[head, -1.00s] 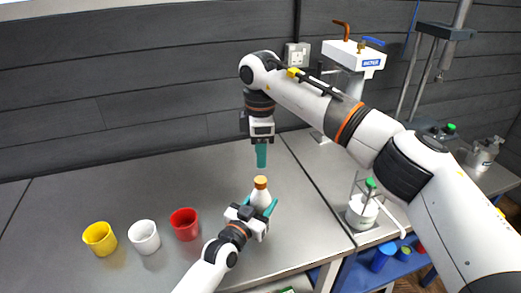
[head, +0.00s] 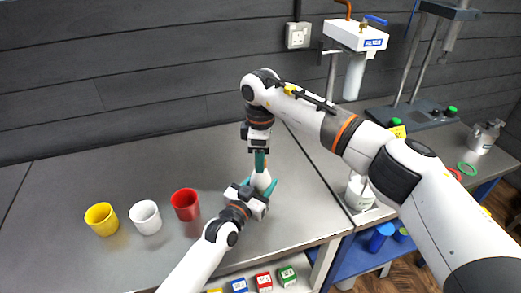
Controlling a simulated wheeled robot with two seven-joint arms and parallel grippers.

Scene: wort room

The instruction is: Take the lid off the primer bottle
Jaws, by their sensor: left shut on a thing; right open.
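The primer bottle (head: 261,181) is white and stands upright on the grey bench. Its orange-brown lid (head: 266,164) is mostly hidden behind my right gripper's fingers. My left gripper (head: 262,187) is shut on the bottle's body, coming from the front left with its teal fingers on either side. My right gripper (head: 259,163) points straight down from above, with its teal fingers at the height of the lid. It is open, and the lid shows beside its fingers. I cannot tell whether the fingers touch the lid.
A yellow cup (head: 102,219), a white cup (head: 146,217) and a red cup (head: 186,204) stand left of the bottle. Several small coloured boxes (head: 264,281) lie on a shelf below the bench's front edge. A white container (head: 359,194) stands right of the bench.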

